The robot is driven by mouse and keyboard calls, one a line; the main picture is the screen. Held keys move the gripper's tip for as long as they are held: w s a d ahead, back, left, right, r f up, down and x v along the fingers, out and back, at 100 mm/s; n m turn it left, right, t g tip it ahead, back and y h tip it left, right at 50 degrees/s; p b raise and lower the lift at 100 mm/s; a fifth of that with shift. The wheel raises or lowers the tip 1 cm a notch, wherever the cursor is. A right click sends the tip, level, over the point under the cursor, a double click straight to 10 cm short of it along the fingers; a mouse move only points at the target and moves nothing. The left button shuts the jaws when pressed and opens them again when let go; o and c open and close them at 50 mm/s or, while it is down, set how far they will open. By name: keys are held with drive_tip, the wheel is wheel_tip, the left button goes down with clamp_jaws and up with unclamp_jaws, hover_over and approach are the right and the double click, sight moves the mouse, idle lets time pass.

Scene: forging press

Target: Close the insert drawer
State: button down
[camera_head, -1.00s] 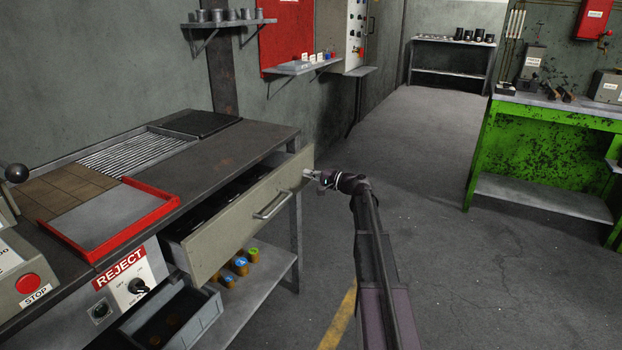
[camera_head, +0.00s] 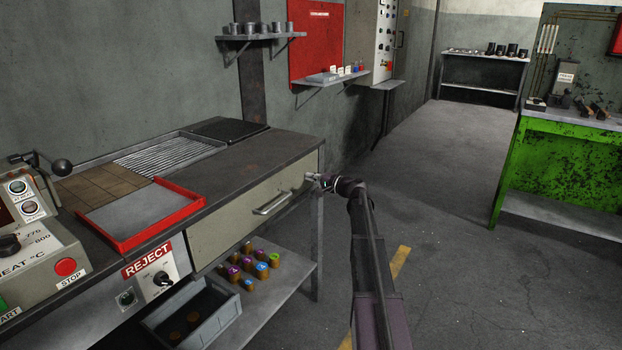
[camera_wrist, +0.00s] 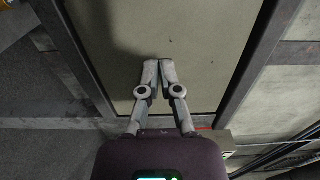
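The insert drawer (camera_head: 240,222) is a beige front with a silver bar handle (camera_head: 271,204), set under the dark bench top. It sits about level with the bench frame, and its inside is hidden; a small remaining gap cannot be told. My gripper (camera_head: 311,178) is at the right end of the drawer front, near its upper edge. In the wrist view, my gripper (camera_wrist: 159,64) has its two fingertips together with nothing between them, against or very near the beige drawer front (camera_wrist: 205,45). The handle is apart from my fingers.
A red-rimmed tray (camera_head: 180,218) lies on the bench top (camera_head: 245,160). Below are a grey reject bin (camera_head: 222,320) and a shelf (camera_head: 290,280) with several colour-topped cylinders. A green table (camera_head: 510,170) stands at the right. The floor between is clear.

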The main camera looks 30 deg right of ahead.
drive_tip(key=shift+w+r, duration=0.1)
drive_tip(key=shift+w, duration=0.35)
drive_tip(key=shift+s, duration=0.1)
drive_tip(key=v, duration=1.4)
drive_tip(key=shift+s, duration=0.4)
